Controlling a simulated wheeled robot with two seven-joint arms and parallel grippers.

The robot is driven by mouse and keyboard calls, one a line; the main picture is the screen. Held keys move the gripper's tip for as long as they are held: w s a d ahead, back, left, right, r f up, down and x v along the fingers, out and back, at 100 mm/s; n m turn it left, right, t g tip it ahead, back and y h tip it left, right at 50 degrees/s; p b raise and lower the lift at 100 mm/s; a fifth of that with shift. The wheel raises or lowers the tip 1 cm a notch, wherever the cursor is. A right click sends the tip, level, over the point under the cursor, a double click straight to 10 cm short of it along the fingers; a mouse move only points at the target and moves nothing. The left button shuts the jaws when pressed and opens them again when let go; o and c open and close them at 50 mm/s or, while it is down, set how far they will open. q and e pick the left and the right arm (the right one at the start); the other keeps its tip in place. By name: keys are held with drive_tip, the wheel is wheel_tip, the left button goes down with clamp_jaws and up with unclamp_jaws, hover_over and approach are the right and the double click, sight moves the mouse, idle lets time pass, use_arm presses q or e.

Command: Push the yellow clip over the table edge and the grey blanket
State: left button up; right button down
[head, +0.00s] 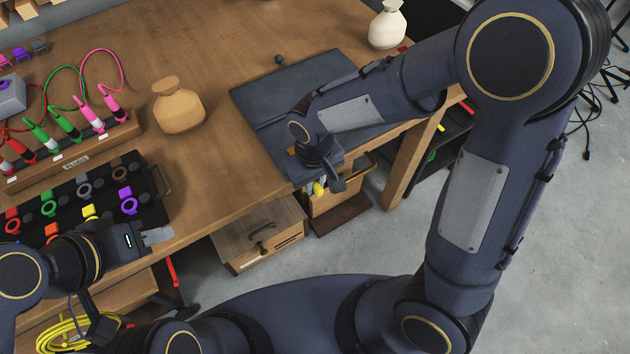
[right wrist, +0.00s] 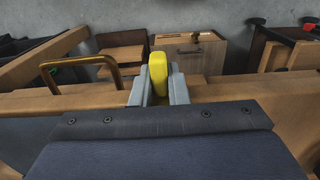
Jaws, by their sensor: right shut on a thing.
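The yellow clip (head: 319,188) shows as a small patch at the front table edge, below my right gripper (head: 328,184). In the right wrist view the clip (right wrist: 158,75) stands upright between the two grey fingers of my right gripper (right wrist: 158,92), which is shut on it. The wooden table edge (right wrist: 220,92) runs behind and beside the fingers. The grey blanket (head: 270,100) lies flat on the table, reaching the front edge, partly covered by my right arm. How far the clip sits over the edge is hidden. My left gripper (head: 158,236) is beside the black clip tray; its finger gap is unclear.
The black tray (head: 160,155) holds several coloured clips at the left. A wooden rack (head: 75,160) with coloured cables stands behind it. A tan pouch (head: 178,106) and a white pouch (head: 387,26) stand on the table. A wooden drawer (head: 262,240) is below the edge.

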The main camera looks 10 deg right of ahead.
drive_tip(key=c, duration=1.3)
unclamp_jaws()
wheel_tip(320, 180, up, 8)
drive_tip(key=shift+p, duration=0.8)
drive_tip(key=shift+s+d+r+m+t+y+p, duration=0.8)
drive_tip(key=shift+s+d+r+p, duration=0.75)
drive_tip(key=shift+s+d+r, duration=0.85)
drive_tip(key=shift+s+d+r+m+t+y+p, duration=0.45)
drive_tip(key=shift+s+d+r+m+t+p, duration=0.9)
drive_tip(key=shift+r, duration=1.7)
drive_tip(key=shift+s+d+r+m+t+y+p, duration=0.65)
drive_tip(key=shift+s+d+r+p, duration=1.05)
drive_tip(key=shift+s+d+r, duration=0.9)
drive_tip(key=shift+w+r, duration=0.1)
